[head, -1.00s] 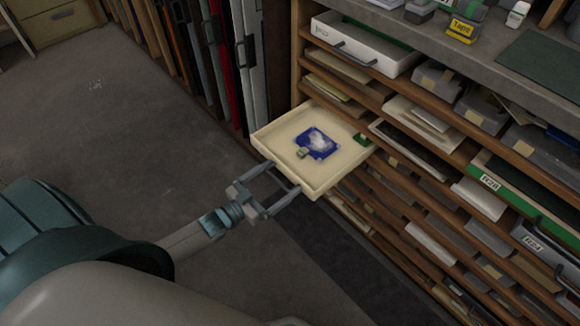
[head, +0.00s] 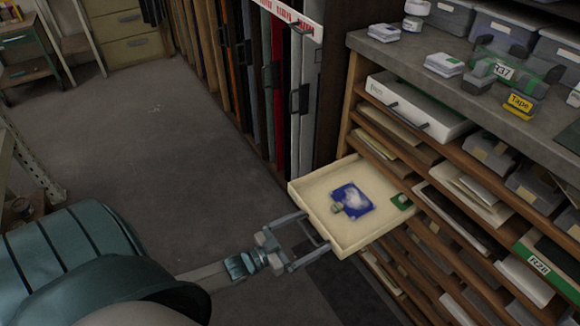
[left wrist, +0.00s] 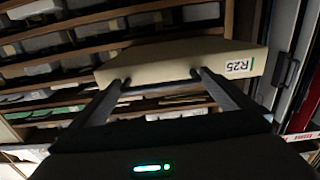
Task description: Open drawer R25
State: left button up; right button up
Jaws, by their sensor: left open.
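The cream drawer R25 (head: 338,229) is pulled well out of the wooden rack in the head view. Inside it lie a blue-and-white piece and a small grey object. My left gripper (head: 300,238) is at the drawer's front, its fingers spread. In the left wrist view, the drawer front (left wrist: 180,62) shows a white label with a green edge reading R25. The left gripper's two fingers (left wrist: 160,82) reach up to that front, apart. I cannot tell whether they touch it. My right gripper is not in view.
The rack (head: 470,165) holds several shelves of trays, papers and boxes. A countertop (head: 400,55) above it carries bins and a yellow tape box (head: 519,103). Upright panels (head: 300,100) stand behind the drawer. The floor (head: 150,130) to the left is clear.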

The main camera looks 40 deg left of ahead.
pick_arm(q)
jog(key=shift+s, duration=0.1)
jog(key=v, duration=1.7)
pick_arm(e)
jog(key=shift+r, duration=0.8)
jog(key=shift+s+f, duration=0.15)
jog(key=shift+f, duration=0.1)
pick_arm(q)
jog(key=s+d+f+n+g+y+p, duration=0.1)
jog(key=d+f+g+y+p, duration=0.15)
jog(key=f, duration=0.45)
jog(key=s+d+f+n+g+y+p, duration=0.15)
jog(key=d+f+g+p, duration=0.25)
jog(key=f, duration=0.4)
jog(key=s+d+f+g+y+p, duration=0.1)
jog(key=s+d+f+g+p, duration=0.2)
jog(key=d, duration=0.8)
notch_tip(320, 180, down, 4)
jog(key=shift+s+d+f+m+g, duration=0.2)
jog(key=shift+s+d+m+g, duration=0.2)
jog(key=shift+s+g, duration=0.7)
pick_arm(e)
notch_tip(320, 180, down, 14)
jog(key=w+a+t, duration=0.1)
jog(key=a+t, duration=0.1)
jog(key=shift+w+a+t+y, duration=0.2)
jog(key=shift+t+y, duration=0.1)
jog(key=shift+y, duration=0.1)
